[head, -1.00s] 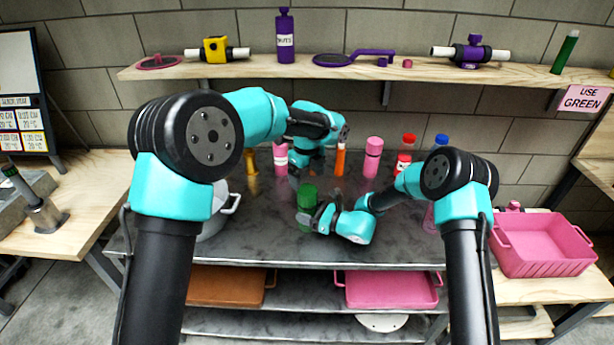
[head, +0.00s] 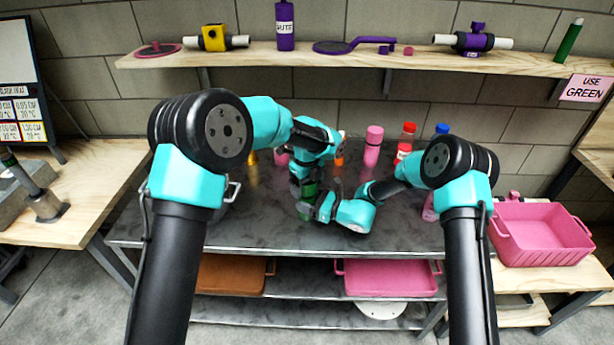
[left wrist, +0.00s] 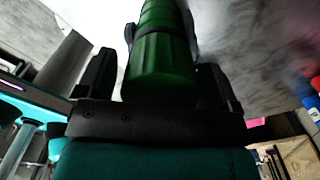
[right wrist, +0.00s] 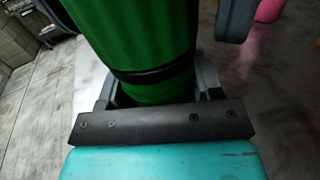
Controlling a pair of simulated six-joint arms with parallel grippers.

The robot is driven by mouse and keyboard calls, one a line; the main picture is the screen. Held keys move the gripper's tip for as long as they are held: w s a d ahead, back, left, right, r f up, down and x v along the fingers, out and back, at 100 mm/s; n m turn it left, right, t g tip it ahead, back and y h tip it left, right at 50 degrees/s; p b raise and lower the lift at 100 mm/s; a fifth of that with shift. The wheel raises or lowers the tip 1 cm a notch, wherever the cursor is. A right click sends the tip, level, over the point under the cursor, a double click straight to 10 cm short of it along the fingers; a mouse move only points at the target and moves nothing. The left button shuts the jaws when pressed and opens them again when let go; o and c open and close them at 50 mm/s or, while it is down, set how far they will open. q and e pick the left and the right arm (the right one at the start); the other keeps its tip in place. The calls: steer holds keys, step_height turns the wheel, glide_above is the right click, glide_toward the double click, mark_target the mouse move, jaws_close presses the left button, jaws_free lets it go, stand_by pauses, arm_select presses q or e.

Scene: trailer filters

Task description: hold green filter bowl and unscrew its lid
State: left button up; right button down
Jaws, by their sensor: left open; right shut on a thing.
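The green filter (head: 309,188) stands upright over the front middle of the metal table, partly hidden by my arms. My right gripper (head: 312,209) is shut on the filter's bowl from the right. In the right wrist view the lower green bowl (right wrist: 155,92) sits between the fingers, below a black band and the wider ribbed green lid (right wrist: 140,35). My left gripper (head: 300,180) is open above the filter, pointing down. In the left wrist view the green lid (left wrist: 160,62) lies between its two spread fingers, with gaps visible beside it.
Behind stand a pink bottle (head: 373,145), a red-capped bottle (head: 406,140) and a blue-capped bottle (head: 441,130). A pink crate (head: 540,240) is at the right. The wall shelf (head: 280,58) holds purple and yellow parts and a green tube (head: 568,40).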

arm_select(q)
steer(key=shift+f, duration=0.2)
steer(key=c, duration=0.9)
steer(key=n, duration=0.6)
steer(key=shift+n, duration=0.3)
steer(key=shift+c, duration=0.2)
steer(key=n, duration=1.8)
steer(key=shift+r, duration=0.1)
steer(key=n, duration=0.4)
